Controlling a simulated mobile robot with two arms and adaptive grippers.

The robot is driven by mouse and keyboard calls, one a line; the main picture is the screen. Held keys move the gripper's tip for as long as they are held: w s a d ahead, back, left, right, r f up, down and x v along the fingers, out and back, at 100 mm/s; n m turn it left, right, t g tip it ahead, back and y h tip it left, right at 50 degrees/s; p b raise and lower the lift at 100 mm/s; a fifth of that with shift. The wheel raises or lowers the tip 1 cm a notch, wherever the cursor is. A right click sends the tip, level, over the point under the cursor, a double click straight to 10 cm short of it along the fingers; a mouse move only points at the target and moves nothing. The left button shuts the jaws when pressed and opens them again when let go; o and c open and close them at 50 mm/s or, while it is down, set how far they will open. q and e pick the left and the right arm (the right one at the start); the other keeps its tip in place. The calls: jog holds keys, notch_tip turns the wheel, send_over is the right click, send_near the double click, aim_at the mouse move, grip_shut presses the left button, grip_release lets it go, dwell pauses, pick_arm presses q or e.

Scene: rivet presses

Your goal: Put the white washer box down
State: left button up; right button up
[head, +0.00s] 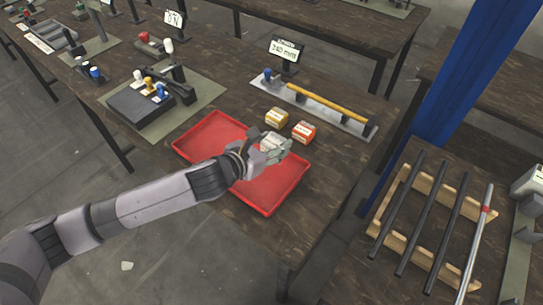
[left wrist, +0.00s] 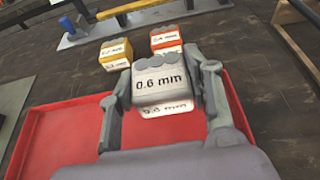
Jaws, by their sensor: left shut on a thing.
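The white washer box (left wrist: 162,88), labelled "0.6 mm", is between the fingers of my left gripper (left wrist: 166,92), with grey washers on its top. In the head view my left gripper (head: 270,148), shut on the white box (head: 271,141), is over the far part of the red tray (head: 262,197). The wrist view shows the near part of the red tray (left wrist: 52,140) behind and below the gripper. I cannot tell whether the box touches the tray. My right gripper is not in view.
A yellow box (head: 276,117) and an orange box (head: 304,131) stand on the table just beyond the tray. Behind them is a metal plate with a yellow bar (head: 325,104) and a "340 mm" sign (head: 285,51). Dark rods (head: 425,215) lie on a wooden rack at right.

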pick_arm(q)
jog(key=shift+f, duration=2.65)
jog(key=shift+f, duration=0.2)
jog(key=o, duration=1.2)
jog(key=shift+r, duration=0.25)
jog(key=shift+s+a, duration=0.2)
jog(key=shift+s, duration=0.05)
jog(key=b+v, duration=0.1)
jog(key=v, duration=1)
jog(key=shift+s+a, duration=0.1)
